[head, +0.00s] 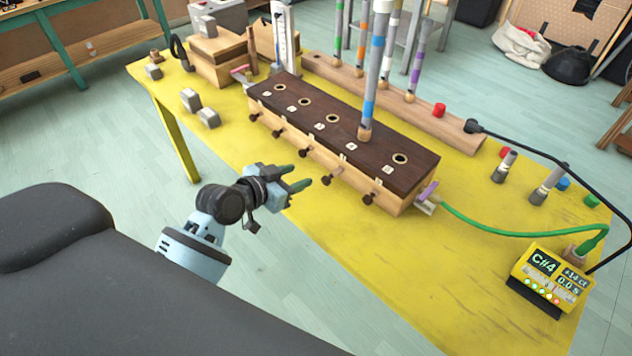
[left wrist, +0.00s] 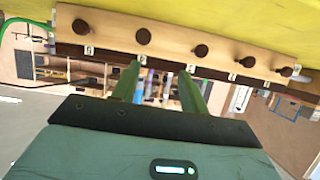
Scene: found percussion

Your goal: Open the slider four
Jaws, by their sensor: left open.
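A long wind chest with a dark top and light wooden front (head: 398,202) stands on the yellow table. Several dark round slider knobs line its front; the fourth from the left, slider four's knob (head: 326,181), also shows in the left wrist view (left wrist: 143,35). How far it is pulled out is hard to tell. My left gripper (head: 302,176) is open and empty, just in front of the chest and apart from the fourth knob. In the left wrist view its fingers (left wrist: 159,68) point toward the front, near the fourth and third knobs. My right gripper is not in view.
A tall striped tube (head: 376,66) stands in the fourth top hole. A green hose (head: 500,231) runs from the chest's right end toward a yellow tuner (head: 553,275) reading C#4. Grey blocks (head: 191,99) lie at the left.

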